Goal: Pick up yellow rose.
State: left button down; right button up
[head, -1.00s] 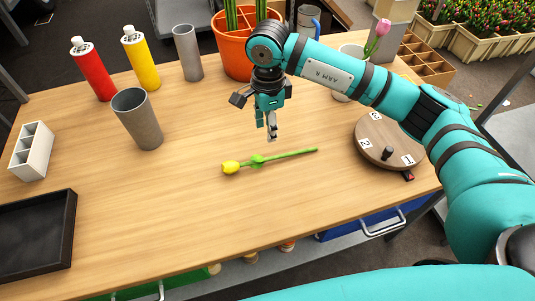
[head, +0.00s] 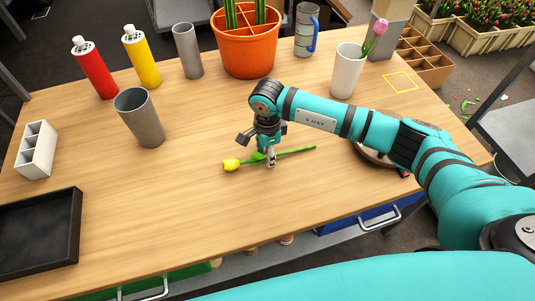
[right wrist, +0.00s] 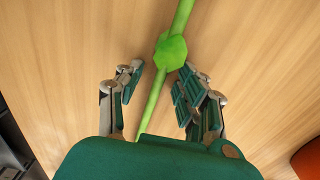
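The yellow rose (head: 231,164) lies flat on the wooden table, its bloom to the left and its green stem (head: 297,151) running right. It looks more like a tulip. My right gripper (head: 270,161) is low over the stem, just right of the bloom, and hides part of the stem. In the right wrist view the right gripper (right wrist: 163,82) is open, with the green stem (right wrist: 153,98) and a leafy node (right wrist: 171,52) between its fingers. The bloom is out of that view. My left gripper is not in view.
Grey cups (head: 139,117), a red bottle (head: 94,68) and a yellow bottle (head: 141,57) stand back left. A white vase (head: 346,71) with a pink tulip stands back right. A round turntable (head: 374,154) sits partly behind my arm.

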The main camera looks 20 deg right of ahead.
grip_shut()
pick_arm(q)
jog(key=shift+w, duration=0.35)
pick_arm(e)
jog(key=shift+r, duration=0.2)
